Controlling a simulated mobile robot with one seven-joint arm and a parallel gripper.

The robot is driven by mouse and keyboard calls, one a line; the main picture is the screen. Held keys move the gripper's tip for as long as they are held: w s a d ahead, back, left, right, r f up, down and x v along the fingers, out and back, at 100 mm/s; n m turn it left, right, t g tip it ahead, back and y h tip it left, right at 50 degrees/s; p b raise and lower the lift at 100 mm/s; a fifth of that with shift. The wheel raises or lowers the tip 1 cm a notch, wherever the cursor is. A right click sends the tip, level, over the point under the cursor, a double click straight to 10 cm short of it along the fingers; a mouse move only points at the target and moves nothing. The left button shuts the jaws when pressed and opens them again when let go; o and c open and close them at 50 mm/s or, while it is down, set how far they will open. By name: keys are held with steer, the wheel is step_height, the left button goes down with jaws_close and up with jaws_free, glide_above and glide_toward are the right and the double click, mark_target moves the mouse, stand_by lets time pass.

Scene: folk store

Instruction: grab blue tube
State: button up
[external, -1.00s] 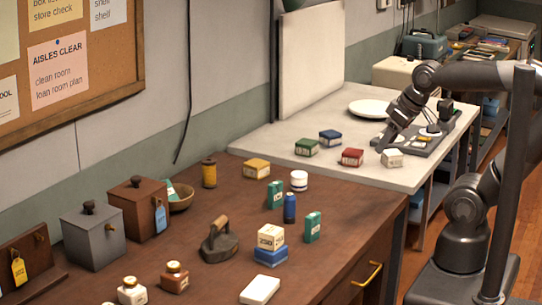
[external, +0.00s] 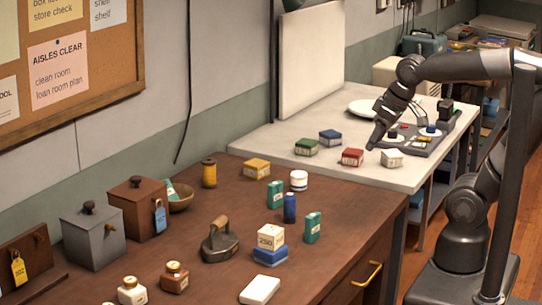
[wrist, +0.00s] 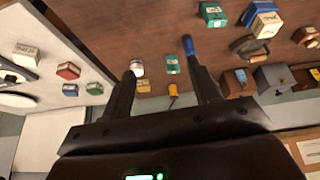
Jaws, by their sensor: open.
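The blue tube (external: 290,208) stands upright on the brown table, between two green boxes. In the wrist view the blue tube (wrist: 188,45) shows just past the tip of the right-hand finger, partly covered by it. My gripper (external: 374,143) is open and empty. It hangs above the white table near the red box, well apart from the tube. Its two spread fingers also show in the wrist view (wrist: 161,76).
Green boxes (external: 275,195) (external: 312,227) stand close on both sides of the tube. A white jar (external: 299,180) is behind it, and a cream box (external: 271,237) on a blue box (external: 270,256) is in front. A red box (external: 352,157) and white box (external: 392,158) sit near my gripper.

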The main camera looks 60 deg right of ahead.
steer(key=w+a+f+n+g, duration=0.2)
steer(key=w+a+f, duration=0.1)
steer(key=w, duration=0.7)
steer(key=n+g, duration=0.3)
glide_toward(289, 209)
steer(key=shift+d+r, duration=0.2)
steer(key=shift+d, duration=0.7)
steer(key=shift+w+a+f, duration=0.1)
steer(key=shift+w+f, duration=0.1)
steer(key=shift+f, duration=0.05)
step_height(289, 209, down, 11)
steer(key=shift+w+r, duration=0.1)
steer(key=shift+c, duration=0.4)
steer(key=c, duration=0.8)
